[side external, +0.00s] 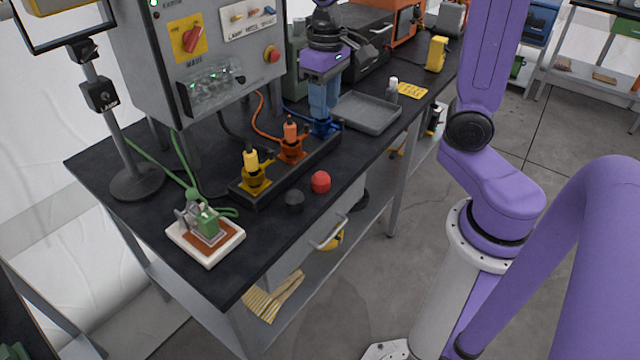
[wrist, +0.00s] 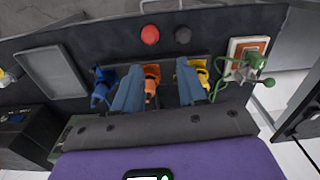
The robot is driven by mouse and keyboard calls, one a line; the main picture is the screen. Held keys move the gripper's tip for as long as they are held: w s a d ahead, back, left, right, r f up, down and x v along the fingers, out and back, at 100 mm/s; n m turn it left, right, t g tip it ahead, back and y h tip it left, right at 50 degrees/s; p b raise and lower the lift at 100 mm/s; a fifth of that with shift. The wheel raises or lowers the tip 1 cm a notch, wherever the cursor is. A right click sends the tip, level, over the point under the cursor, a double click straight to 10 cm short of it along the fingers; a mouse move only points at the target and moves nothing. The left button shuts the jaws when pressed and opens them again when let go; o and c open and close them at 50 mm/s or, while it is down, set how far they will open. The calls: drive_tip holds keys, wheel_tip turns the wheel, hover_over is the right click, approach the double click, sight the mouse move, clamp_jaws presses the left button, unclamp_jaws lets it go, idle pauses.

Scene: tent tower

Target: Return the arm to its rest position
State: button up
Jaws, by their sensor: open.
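My gripper (side external: 323,102) is at the rear end of the plug row in the side external view, fingers pointing down. The blue plug (side external: 322,127) shows just below the fingers; I cannot tell the gap between them. In the wrist view my gripper (wrist: 159,72) is open, its two blue-grey fingers apart with nothing held between them. The orange plug (wrist: 152,82) shows between the fingers there, the blue plug (wrist: 102,85) to the left and the yellow plug (wrist: 201,73) to the right. The fingers partly cover the row.
A control box (side external: 205,60) with switches stands behind the plugs. A grey tray (side external: 367,113) lies to their right. A red knob (side external: 320,182) and a black knob (side external: 294,200) are near the front edge. A green clamp (side external: 207,222) on a white base sits at the near left corner.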

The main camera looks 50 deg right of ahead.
drive_tip(key=s+a+f+n, duration=0.2)
drive_tip(key=s+n, duration=0.4)
drive_tip(key=s, duration=0.4)
drive_tip(key=s+a+f+n, duration=0.2)
drive_tip(key=s+n, duration=0.3)
drive_tip(key=s, duration=0.5)
drive_tip(key=shift+s+a+n, duration=0.2)
drive_tip(key=shift+a+n, duration=0.2)
drive_tip(key=shift+a, duration=0.15)
